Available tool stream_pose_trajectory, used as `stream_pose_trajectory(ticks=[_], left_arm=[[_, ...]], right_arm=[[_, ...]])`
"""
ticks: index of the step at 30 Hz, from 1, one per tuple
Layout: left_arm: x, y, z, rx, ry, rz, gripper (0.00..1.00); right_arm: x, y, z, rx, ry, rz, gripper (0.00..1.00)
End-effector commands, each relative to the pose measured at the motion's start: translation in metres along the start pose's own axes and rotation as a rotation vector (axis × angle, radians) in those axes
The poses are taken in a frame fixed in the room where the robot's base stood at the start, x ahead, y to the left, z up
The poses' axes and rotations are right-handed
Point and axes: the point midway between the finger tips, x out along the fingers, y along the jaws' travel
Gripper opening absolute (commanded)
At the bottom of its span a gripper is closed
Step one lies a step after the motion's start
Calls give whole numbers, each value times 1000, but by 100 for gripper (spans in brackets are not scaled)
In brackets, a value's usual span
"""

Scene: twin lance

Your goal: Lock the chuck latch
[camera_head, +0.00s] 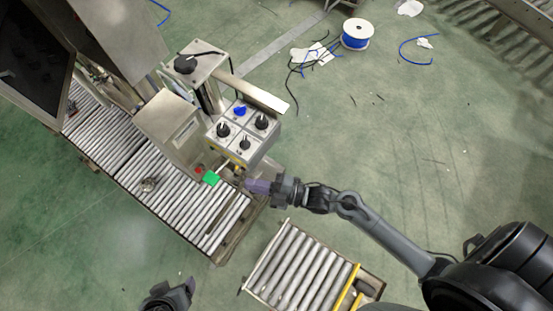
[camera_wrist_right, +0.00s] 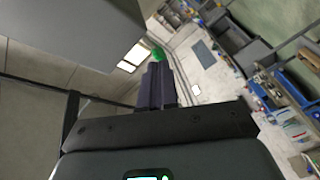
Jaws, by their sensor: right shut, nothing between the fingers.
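A small green piece (camera_head: 211,178) sits beside a red round knob (camera_head: 199,170) at the front of the control box, over the roller conveyor. I cannot tell whether it is the chuck latch. My right gripper (camera_head: 249,185) reaches in from the right with its purple-grey fingers shut and empty, a little right of the green piece. In the right wrist view the closed fingers (camera_wrist_right: 158,84) point up at the green piece (camera_wrist_right: 157,53), which shows just past their tips. Whether they touch it is unclear. A dark part at the bottom, probably my left gripper (camera_head: 170,296), is partly cut off.
The control box (camera_head: 242,130) with black knobs and one blue knob stands just above my right gripper. A roller conveyor (camera_head: 180,205) runs below left. A separate roller section (camera_head: 298,268) lies below my right arm. A blue wire spool (camera_head: 356,34) stands on open green floor.

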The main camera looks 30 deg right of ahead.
Motion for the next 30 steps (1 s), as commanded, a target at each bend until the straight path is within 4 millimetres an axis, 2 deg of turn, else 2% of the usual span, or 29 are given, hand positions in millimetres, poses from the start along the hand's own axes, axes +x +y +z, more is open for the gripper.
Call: stream_pose_trajectory(ticks=[1,13,20,30], left_arm=[[-17,-1,-6,0,0,0,75],[-74,-3,-24,0,1,0,75],[-90,-3,-29,0,1,0,75],[-98,-4,-31,0,1,0,75]], right_arm=[[-1,14,-12,18,-33,-12,0],[-21,67,-40,217,-372,-98,0],[-40,87,-44,340,-544,-120,0],[-56,98,-46,438,-668,-130,0]])
